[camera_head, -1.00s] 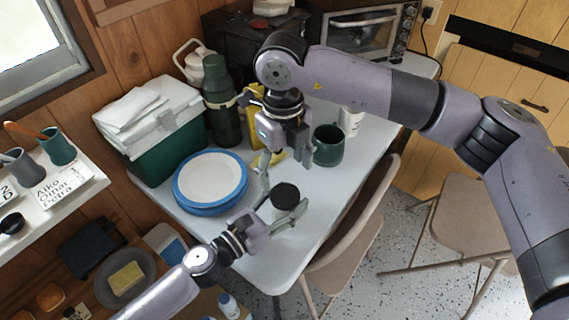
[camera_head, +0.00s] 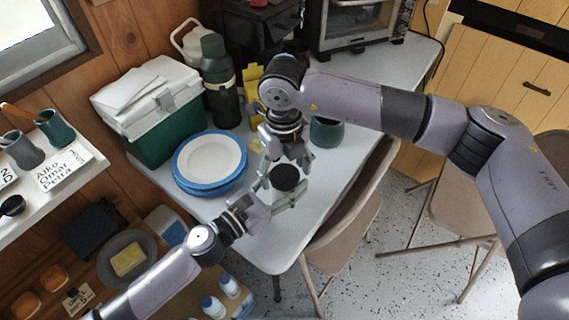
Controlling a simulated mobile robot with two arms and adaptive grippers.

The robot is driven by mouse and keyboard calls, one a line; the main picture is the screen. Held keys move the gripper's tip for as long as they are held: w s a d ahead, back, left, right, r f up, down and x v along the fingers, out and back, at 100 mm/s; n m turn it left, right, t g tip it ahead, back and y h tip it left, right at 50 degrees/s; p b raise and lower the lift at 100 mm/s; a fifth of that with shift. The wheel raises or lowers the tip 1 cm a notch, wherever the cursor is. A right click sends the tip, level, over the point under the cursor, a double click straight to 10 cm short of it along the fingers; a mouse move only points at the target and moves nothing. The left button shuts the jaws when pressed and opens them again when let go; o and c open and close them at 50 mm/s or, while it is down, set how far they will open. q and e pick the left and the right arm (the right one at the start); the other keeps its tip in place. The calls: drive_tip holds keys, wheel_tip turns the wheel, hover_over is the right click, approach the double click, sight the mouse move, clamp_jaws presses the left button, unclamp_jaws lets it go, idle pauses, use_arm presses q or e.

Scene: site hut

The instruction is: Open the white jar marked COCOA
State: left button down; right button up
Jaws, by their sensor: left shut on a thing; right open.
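A jar with a black lid (camera_head: 285,177) stands near the front edge of the grey table (camera_head: 262,252). Its pale body is mostly hidden, and I cannot read any marking on it. My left gripper (camera_head: 281,194) comes in from the lower left and is shut on the jar, with a finger on each side. My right gripper (camera_head: 287,161) points down from above, open, its fingertips close to the lid. I cannot tell if they touch it.
Blue-rimmed plates (camera_head: 209,158), a green cooler (camera_head: 165,135), a dark green flask (camera_head: 219,85) and a green mug (camera_head: 327,132) stand around the jar. A toaster oven (camera_head: 355,25) is at the back. A folding chair (camera_head: 350,215) stands against the table's right side.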

drive_tip(key=shift+c, duration=0.2)
drive_tip(key=c, duration=1.2)
drive_tip(key=n, duration=1)
drive_tip(key=shift+d, duration=0.1)
drive_tip(key=shift+w, duration=0.1)
drive_tip(key=o, duration=1.3)
drive_tip(key=shift+r, duration=0.1)
